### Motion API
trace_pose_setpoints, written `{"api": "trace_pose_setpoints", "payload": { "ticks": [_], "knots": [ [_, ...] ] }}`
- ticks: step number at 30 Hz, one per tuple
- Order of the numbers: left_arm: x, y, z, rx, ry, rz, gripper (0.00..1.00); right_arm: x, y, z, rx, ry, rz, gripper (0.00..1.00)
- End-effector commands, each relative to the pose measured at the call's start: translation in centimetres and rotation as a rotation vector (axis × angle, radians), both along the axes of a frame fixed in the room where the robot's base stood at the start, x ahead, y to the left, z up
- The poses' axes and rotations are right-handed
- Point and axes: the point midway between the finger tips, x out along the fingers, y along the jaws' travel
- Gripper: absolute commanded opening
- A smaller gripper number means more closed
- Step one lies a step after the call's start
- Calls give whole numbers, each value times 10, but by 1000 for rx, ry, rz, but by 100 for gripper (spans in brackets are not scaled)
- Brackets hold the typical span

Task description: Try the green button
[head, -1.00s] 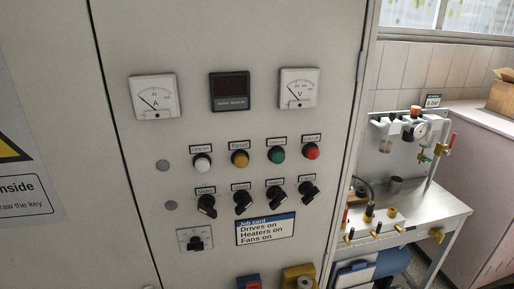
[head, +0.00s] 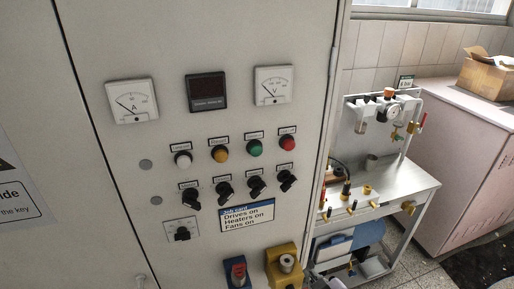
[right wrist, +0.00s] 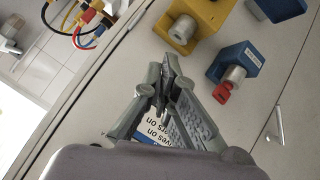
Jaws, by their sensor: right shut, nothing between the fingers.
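The green button (head: 255,148) is third in a row of round buttons on the grey cabinet panel (head: 130,235), between the amber button (head: 219,154) and the red button (head: 288,143). A white button (head: 183,160) is at the row's left end. Nothing touches the green button in the head view. My right gripper (right wrist: 166,78) shows in the right wrist view, its fingers together and empty, in front of the panel by the job card (right wrist: 155,128). The buttons are out of sight in that view. My left gripper is in neither view.
Black rotary switches (head: 256,187) sit below the buttons, above the job card. Lower down, a blue block (right wrist: 236,62) with a red key and a yellow block (right wrist: 190,22) stick out from the panel. A metal workbench (head: 395,185) stands right of the cabinet.

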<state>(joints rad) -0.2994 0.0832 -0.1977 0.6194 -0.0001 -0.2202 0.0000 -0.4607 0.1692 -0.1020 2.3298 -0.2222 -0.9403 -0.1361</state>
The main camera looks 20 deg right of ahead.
Motion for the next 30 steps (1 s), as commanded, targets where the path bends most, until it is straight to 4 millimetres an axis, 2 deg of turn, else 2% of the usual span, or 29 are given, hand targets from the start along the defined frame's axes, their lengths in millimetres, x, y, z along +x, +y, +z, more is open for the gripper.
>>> {"api": "trace_pose_setpoints", "payload": {
  "ticks": [1, 3, 9, 15, 18, 21, 25, 30],
  "knots": [
    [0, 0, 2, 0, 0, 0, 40, 13, -3, 22, -41, -81, 21, 0],
    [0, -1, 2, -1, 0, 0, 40, 30, -5, 53, -109, -202, 59, 0],
    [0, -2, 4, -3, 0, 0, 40, 64, 4, 144, -343, -567, 189, 0],
    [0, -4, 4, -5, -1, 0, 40, 69, 35, 219, -605, -914, 352, 0],
    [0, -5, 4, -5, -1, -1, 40, 63, 55, 244, -724, -1062, 434, 0],
    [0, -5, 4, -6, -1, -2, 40, 54, 72, 259, -821, -1178, 507, 0],
    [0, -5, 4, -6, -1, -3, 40, 44, 89, 268, -906, -1279, 576, 0],
    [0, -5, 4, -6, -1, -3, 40, 38, 98, 272, -950, -1334, 613, 0]
  ]
}}
